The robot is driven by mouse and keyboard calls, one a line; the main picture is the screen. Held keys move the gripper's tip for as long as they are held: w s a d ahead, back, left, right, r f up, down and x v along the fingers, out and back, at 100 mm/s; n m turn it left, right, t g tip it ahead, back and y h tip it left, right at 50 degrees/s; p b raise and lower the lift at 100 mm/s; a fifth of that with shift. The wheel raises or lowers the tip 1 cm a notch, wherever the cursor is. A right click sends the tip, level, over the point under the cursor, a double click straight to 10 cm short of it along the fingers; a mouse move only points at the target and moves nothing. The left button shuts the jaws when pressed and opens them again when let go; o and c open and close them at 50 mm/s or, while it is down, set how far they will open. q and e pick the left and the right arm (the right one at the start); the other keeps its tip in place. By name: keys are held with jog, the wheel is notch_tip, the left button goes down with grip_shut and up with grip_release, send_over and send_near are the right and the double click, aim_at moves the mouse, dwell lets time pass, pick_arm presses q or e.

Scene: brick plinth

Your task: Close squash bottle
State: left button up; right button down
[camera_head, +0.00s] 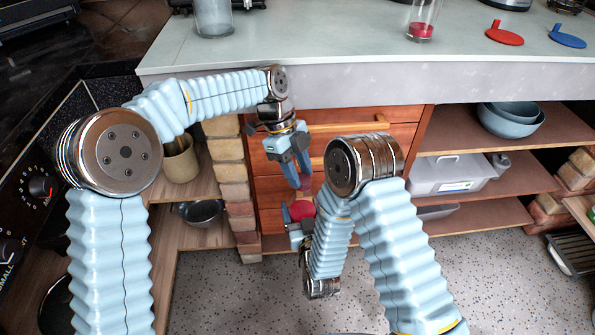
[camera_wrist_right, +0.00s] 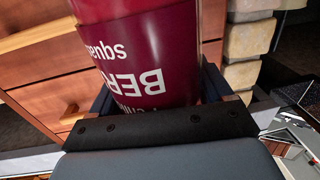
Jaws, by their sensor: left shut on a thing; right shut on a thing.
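The squash bottle (camera_wrist_right: 150,62) is dark berry red with white lettering that reads upside down in the right wrist view. My right gripper is shut around it, a finger on each side. In the head view the bottle shows as a red patch (camera_head: 301,210) at my right gripper (camera_head: 299,217), in front of the drawers. My left gripper (camera_head: 300,184) points down just above it, its fingers shut on a small dark-red piece that looks like the bottle's cap. The fingers mostly hide it. I cannot tell whether the cap touches the bottle's mouth.
The pale worktop (camera_head: 340,55) behind bears a clear glass jar (camera_head: 213,18), a glass with red contents (camera_head: 421,22), a red paddle-shaped disc (camera_head: 504,36) and a blue one (camera_head: 568,38). Wooden drawers (camera_head: 345,130) stand close behind my grippers. Shelves at right hold blue bowls (camera_head: 510,121) and a clear box (camera_head: 450,175).

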pick_arm(q)
jog(key=shift+m, duration=0.5)
jog(key=shift+r, duration=0.1)
jog(key=o, duration=1)
jog(key=shift+r, duration=2.25)
jog(key=shift+c, duration=0.4)
